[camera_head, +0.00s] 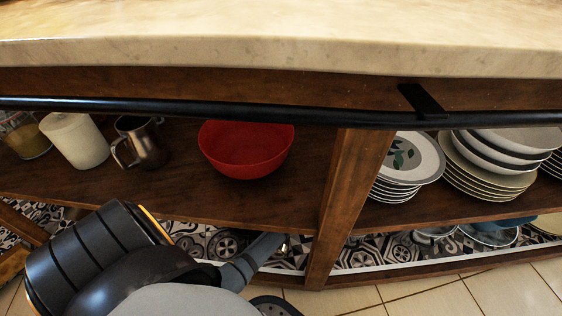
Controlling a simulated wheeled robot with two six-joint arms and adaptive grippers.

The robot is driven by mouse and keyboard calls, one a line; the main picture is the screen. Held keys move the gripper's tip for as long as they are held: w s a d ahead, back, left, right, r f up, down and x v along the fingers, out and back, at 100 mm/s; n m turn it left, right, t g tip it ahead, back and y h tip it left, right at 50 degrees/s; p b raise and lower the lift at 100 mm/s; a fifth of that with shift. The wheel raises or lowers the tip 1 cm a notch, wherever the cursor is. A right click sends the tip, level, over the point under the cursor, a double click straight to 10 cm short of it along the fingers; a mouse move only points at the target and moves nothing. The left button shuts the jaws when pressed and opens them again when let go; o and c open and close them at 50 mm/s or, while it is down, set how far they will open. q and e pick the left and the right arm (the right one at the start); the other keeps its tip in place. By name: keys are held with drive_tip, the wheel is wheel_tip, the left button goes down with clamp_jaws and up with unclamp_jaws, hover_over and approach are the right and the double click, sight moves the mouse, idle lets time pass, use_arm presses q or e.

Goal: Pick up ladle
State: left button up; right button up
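I cannot make out a ladle anywhere in the head view. Thick black and dark grey links of my own arm fill the lower left and hide part of the lower shelf. A slim dark grey part of mine reaches up to the right towards the lower shelf opening. I cannot make out any gripper fingers, neither of my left gripper nor of my right one.
A red bowl (246,149), metal pitcher (144,143), white canister (75,141) and glass jar (24,136) stand on the wooden shelf (206,199). Plate stacks (407,160) stand right of the wooden post (346,205). A black rail (240,109) runs below the pale countertop (280,45).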

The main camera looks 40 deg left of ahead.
use_arm(q)
drive_tip(key=shift+r, duration=0.1)
clamp_jaws()
idle(0.3)
